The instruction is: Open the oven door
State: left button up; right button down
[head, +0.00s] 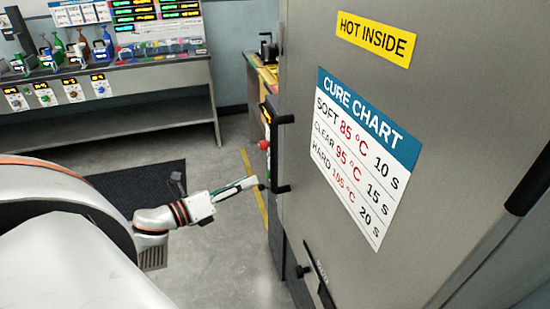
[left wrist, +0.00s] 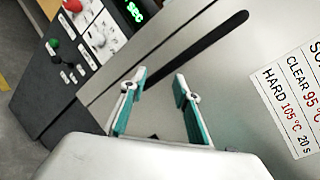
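The oven door (head: 300,90) is a large grey panel with a yellow HOT INSIDE label and a cure chart; it looks shut. Its black bar handle (head: 284,119) is at the panel's left side in the head view, and the handle also shows as a slanted bar in the left wrist view (left wrist: 210,43). My left gripper (head: 258,183) is near the handle's lower end. In the left wrist view its two teal-lined fingers (left wrist: 155,88) are apart with nothing gripped. The handle runs across beyond the fingertips; I cannot tell if they touch. My right gripper is out of view.
A control panel (left wrist: 85,40) with red and green buttons and a green display is beside the door. A black bar (head: 530,180) is at the far right. A workbench (head: 110,85) with bottles stands at the back left. Open floor (head: 225,260) lies left of the oven.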

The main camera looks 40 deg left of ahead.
aim_at(274, 154)
pick_arm(q)
notch_tip(274, 154, up, 7)
jog(key=w+m+h, duration=0.1)
jog(key=m+h, duration=0.2)
jog(key=m, duration=0.7)
jog(key=shift+g, duration=0.4)
jog(key=shift+x, duration=4.2)
jog(key=shift+s+d, duration=0.15)
jog(key=shift+d, duration=0.05)
grip_shut()
